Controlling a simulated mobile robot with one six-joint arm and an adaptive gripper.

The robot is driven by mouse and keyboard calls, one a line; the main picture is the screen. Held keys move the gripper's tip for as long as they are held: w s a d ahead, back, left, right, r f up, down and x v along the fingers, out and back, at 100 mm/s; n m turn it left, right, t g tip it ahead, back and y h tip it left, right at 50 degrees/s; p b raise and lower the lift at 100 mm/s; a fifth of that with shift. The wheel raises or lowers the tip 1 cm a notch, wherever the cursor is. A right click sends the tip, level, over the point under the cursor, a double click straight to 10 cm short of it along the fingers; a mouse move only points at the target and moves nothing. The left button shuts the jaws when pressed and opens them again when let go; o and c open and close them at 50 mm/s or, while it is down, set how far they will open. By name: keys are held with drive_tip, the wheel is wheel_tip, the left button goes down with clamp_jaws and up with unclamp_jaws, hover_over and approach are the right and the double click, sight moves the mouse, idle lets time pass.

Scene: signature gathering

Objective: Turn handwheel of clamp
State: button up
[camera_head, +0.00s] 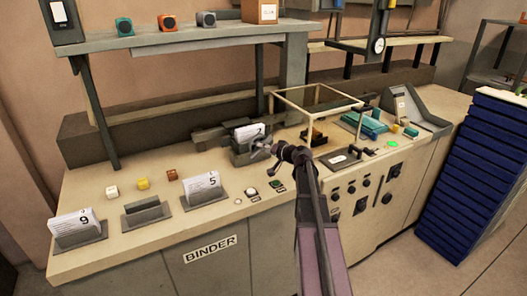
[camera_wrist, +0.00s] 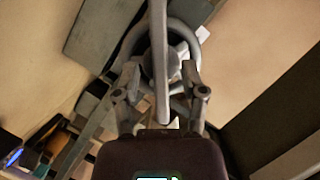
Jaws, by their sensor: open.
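The clamp (camera_head: 243,152) is a grey metal block on the binder bench, with paper marked 7 standing in it. Its handwheel (camera_head: 262,149) is on the right side, facing my gripper (camera_head: 277,150). In the wrist view the handwheel (camera_wrist: 160,50) is a grey ring with a bar across its middle. My gripper (camera_wrist: 162,78) is open there, one finger on each side of the wheel's lower middle. I cannot tell whether the fingers touch the wheel. The wheel's lower part is partly hidden by my gripper.
Holders with papers marked 9 (camera_head: 75,224) and 5 (camera_head: 203,185) stand at the bench's front left, with an empty-looking holder (camera_head: 146,212) between them. A clear-topped frame (camera_head: 318,97) stands right of the clamp. A shelf (camera_head: 190,38) hangs above. Buttons (camera_head: 275,183) sit near my arm.

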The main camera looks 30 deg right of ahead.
drive_tip(key=shift+w+a+f, duration=0.1)
drive_tip(key=shift+w+a, duration=0.05)
drive_tip(key=shift+w, duration=0.25)
clamp_jaws()
